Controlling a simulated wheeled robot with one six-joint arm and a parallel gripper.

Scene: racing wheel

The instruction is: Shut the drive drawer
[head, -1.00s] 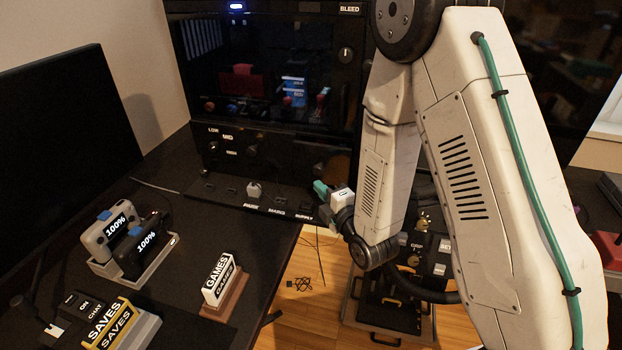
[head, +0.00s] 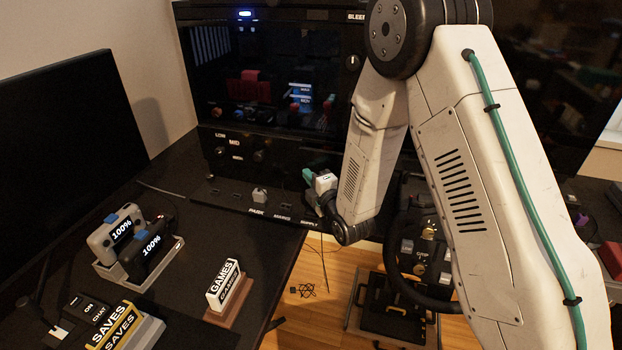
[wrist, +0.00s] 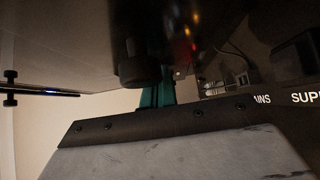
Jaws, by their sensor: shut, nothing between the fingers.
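My gripper (head: 308,174) is at the front of a large black cabinet (head: 320,150), just above its lower ledge near the SUPPLY label. Its teal fingers are shut and empty. The wrist view shows the fingers (wrist: 157,95) close to a dark round knob (wrist: 140,65) under a broad dark panel (wrist: 60,45). I cannot tell whether they touch. No part is clearly marked as the drive drawer; I cannot tell how far out it stands, and my arm hides part of the cabinet front.
The ledge (head: 225,197) carries a small switch (head: 259,195) and several labels. On the desk are a controller dock (head: 137,275), a GAMES block (head: 225,285) and a SAVES block (head: 118,328). A monitor (head: 70,170) stands left. A steering wheel (head: 395,265) is below my arm.

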